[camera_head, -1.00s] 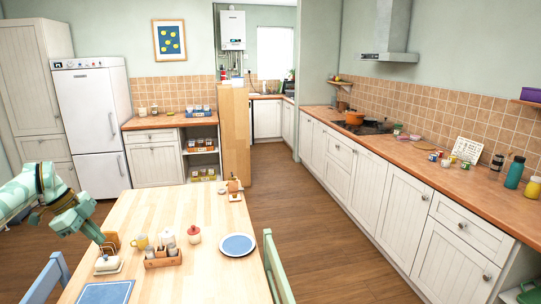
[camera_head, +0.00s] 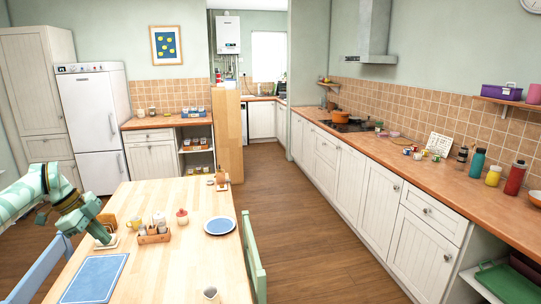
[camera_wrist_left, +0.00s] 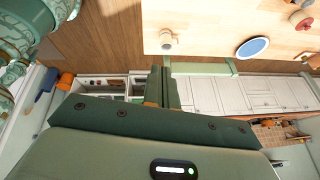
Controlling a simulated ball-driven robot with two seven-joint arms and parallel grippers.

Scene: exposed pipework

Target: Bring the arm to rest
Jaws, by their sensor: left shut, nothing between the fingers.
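My left arm comes in from the left in the head view, over the left edge of the wooden table (camera_head: 190,258). In the left wrist view the two fingers of the left gripper (camera_wrist_left: 162,88) lie together, shut and empty. My right gripper is not in view.
A blue plate (camera_head: 219,226) lies farther right. A blue chair (camera_head: 38,270) and a green chair (camera_head: 254,255) flank the table.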

